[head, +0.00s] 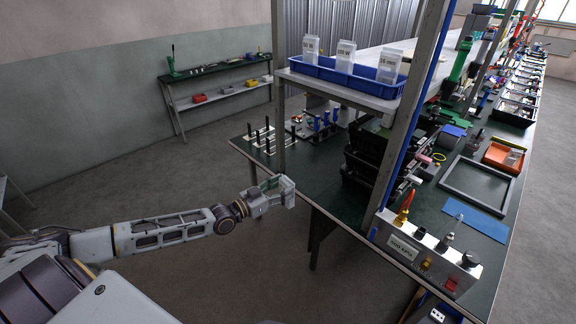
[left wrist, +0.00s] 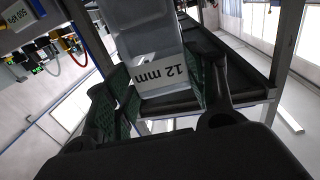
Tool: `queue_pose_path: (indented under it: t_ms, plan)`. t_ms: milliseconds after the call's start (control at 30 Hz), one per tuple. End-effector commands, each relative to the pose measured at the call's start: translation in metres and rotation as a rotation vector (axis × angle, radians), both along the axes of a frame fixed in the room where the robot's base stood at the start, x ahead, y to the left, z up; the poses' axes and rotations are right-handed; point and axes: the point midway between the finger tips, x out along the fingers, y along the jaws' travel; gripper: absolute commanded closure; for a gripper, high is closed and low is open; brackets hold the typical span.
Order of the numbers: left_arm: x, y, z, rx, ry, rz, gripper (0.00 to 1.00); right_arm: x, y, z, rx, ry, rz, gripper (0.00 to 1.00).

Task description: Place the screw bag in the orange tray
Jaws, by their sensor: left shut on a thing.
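My left gripper (head: 272,187) is off the near left edge of the green-topped bench. It is shut on a pale grey screw bag (head: 288,192). In the left wrist view the bag (left wrist: 155,45) sits between the green finger pads and carries a white label reading "12 mm", seen upside down. The orange tray (head: 491,155) lies on the bench at the far right, well away from the gripper. A small pale item (head: 515,157) appears to lie in it. My right gripper is not in view.
A metal post (head: 409,120) and black bins (head: 362,165) stand between the gripper and the orange tray. A raised shelf holds a blue tray (head: 340,79) with labelled white bags. A grey frame tray (head: 476,183), a blue mat (head: 475,220) and a control box (head: 425,255) are nearer.

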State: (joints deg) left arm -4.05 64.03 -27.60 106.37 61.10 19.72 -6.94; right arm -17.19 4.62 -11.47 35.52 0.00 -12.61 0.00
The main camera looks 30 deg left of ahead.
Motion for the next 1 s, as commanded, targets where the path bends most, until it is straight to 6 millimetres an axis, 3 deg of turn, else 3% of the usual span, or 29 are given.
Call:
queue_pose_path:
  t_ms: [200, 500, 1000]
  plan:
    - [-0.037, -0.006, -0.032, -0.008, 0.002, -0.005, 0.94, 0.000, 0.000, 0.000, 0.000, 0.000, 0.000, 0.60]
    - [-0.073, -0.023, -0.059, -0.021, -0.006, 0.032, 0.94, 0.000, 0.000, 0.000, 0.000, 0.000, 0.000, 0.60]
    - [-0.089, -0.046, -0.072, -0.021, -0.016, 0.144, 0.94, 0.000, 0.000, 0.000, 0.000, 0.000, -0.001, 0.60]
